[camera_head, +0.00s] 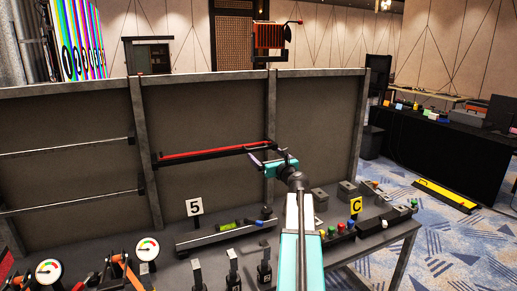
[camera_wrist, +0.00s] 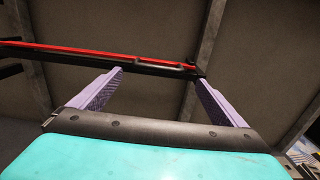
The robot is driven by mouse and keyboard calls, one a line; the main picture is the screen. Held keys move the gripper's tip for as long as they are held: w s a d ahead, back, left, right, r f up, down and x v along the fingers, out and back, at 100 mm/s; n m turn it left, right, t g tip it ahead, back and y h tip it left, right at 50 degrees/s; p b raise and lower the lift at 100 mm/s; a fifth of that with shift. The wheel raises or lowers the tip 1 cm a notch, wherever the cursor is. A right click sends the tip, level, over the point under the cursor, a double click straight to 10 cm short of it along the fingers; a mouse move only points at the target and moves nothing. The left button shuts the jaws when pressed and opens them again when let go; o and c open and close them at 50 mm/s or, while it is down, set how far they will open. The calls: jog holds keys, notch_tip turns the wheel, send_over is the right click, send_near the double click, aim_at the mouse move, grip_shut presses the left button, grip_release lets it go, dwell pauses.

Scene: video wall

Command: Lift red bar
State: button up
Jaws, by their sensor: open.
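The red bar (camera_head: 212,152) lies level along a dark rail on the grey panel wall, in the middle panel of the head view. In the wrist view the red bar (camera_wrist: 95,52) runs across the upper part, sloping slightly down to the right. My gripper (camera_head: 262,165) is at the right end of the bar. In the wrist view its two purple fingers (camera_wrist: 160,80) are wide apart, with the right end of the bar and rail showing beyond and between their tips. Nothing is held. I cannot tell how far the fingertips are from the bar.
The grey panel wall (camera_head: 320,115) with upright posts stands behind the bar. Below it, a table carries a "5" sign (camera_head: 194,207), a "C" sign (camera_head: 356,205), gauges (camera_head: 147,249), levers and coloured buttons. Two thin rails (camera_head: 65,146) run along the left panel. Carpet is open at right.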

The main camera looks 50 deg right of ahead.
aim_at(259, 148)
jog(key=shift+p+x, duration=0.85)
jog(key=shift+x, duration=3.55)
jog(key=c, duration=1.2)
jog(key=shift+s+d, duration=0.1)
jog(key=shift+d, duration=0.1)
jog(key=shift+r, duration=0.1)
